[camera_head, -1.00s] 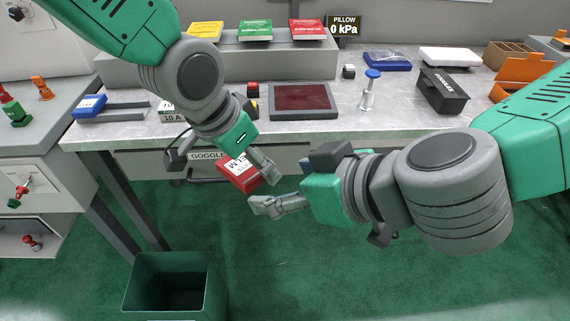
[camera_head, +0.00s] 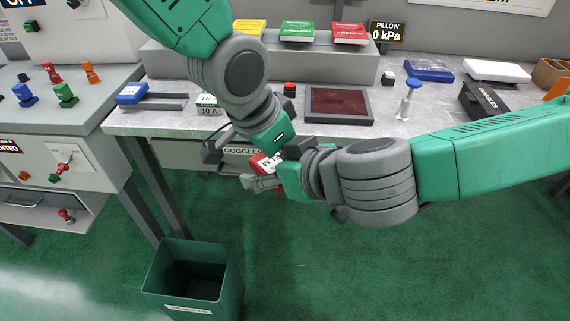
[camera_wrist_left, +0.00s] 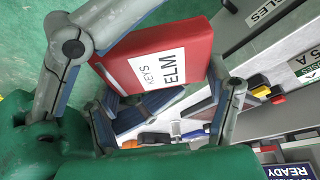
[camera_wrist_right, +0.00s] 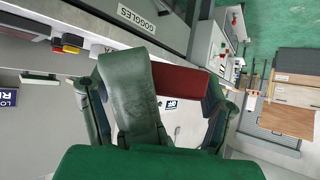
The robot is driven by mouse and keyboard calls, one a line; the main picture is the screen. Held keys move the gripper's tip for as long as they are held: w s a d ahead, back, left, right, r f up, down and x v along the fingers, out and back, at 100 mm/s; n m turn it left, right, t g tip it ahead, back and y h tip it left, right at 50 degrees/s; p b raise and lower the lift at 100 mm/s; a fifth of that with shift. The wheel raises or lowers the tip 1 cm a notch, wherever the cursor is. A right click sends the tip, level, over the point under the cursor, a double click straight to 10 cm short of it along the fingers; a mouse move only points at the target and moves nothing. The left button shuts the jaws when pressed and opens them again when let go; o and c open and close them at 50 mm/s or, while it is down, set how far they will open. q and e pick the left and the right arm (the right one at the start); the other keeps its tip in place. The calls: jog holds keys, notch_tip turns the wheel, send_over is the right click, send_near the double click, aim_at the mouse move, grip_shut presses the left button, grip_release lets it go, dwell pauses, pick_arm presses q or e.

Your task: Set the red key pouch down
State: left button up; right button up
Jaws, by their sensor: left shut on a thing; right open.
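The red key pouch (camera_head: 262,163) has a white label, which reads KEYS ELM in the left wrist view (camera_wrist_left: 165,62). My left gripper (camera_wrist_left: 168,46) is shut on the pouch and holds it in the air in front of the table's front edge. In the head view, the left fingertips are mostly hidden. My right gripper (camera_head: 262,183) is open, right at the pouch's lower side. In the right wrist view, the pouch's red side (camera_wrist_right: 180,80) shows between the right fingers, partly covered by a green hand part. I cannot tell whether the right fingers touch it.
The grey table (camera_head: 235,128) carries a dark red pad (camera_head: 338,104), a blue-topped stamp (camera_head: 408,98) and a black goggles box (camera_head: 484,100). A green bin (camera_head: 192,280) stands on the floor below. A cabinet (camera_head: 60,160) with colored knobs stands left.

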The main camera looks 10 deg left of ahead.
pick_arm(q)
jog(key=shift+d, duration=0.1)
pick_arm(e)
jog(key=shift+f, duration=0.1)
jog(key=shift+c, duration=0.4)
jog(key=shift+a, duration=0.1)
jog(key=c, duration=1.2)
pick_arm(q)
jog(key=o, duration=1.2)
jog(key=shift+o, duration=0.2)
jog(key=shift+d+r, duration=0.1)
